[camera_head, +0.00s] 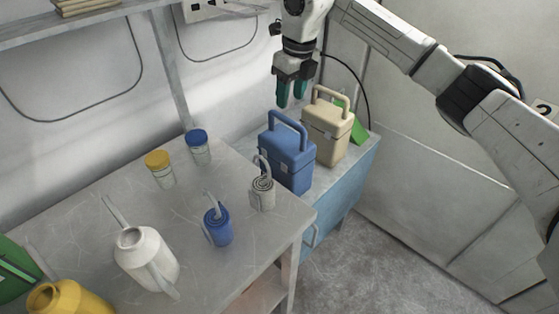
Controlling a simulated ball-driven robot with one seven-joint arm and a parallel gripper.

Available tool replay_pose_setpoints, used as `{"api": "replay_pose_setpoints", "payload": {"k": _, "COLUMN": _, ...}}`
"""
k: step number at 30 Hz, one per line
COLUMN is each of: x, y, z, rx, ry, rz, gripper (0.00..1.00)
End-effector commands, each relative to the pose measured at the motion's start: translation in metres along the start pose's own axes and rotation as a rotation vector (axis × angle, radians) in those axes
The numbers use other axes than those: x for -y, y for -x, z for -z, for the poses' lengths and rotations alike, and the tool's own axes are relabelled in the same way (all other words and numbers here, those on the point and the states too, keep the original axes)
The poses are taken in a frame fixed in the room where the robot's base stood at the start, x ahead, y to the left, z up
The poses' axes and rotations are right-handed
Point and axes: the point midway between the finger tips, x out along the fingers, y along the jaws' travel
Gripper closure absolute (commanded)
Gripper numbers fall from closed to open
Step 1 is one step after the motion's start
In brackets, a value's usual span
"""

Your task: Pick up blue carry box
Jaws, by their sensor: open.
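The blue carry box (286,158) stands upright on the blue cabinet (350,182) just beyond the right end of the grey table. Its arched blue handle (289,125) stands up from the lid. My gripper (292,104) is open and empty, its green-tipped fingers pointing down. In the picture the fingertips are just above the handle, and the gap between them cannot be told exactly. Nothing is held.
A beige carry box (327,135) stands close behind the blue one, with a green item (358,130) beyond it. A wall shelf (55,28) hangs upper left.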

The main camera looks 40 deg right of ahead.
Motion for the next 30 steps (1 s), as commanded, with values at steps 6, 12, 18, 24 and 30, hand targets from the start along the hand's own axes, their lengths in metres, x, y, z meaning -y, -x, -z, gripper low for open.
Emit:
{"api": "replay_pose_setpoints", "payload": {"k": 6, "x": -0.002, "y": -0.033, "z": 0.0, "rx": 0.0, "ry": 0.001, "rz": -0.007, "gripper": 0.52}}
{"api": "replay_pose_setpoints", "payload": {"k": 12, "x": -0.002, "y": -0.045, "z": -0.001, "rx": 0.002, "ry": 0.002, "rz": -0.007, "gripper": 0.52}}
{"api": "replay_pose_setpoints", "payload": {"k": 18, "x": 0.003, "y": -0.07, "z": -0.002, "rx": 0.001, "ry": 0.0, "rz": -0.01, "gripper": 0.52}}
{"api": "replay_pose_setpoints", "payload": {"k": 24, "x": 0.003, "y": -0.092, "z": -0.002, "rx": 0.003, "ry": 0.003, "rz": -0.007, "gripper": 0.52}}
{"api": "replay_pose_setpoints", "payload": {"k": 30, "x": 0.003, "y": -0.095, "z": -0.002, "rx": 0.004, "ry": 0.004, "rz": -0.005, "gripper": 0.52}}
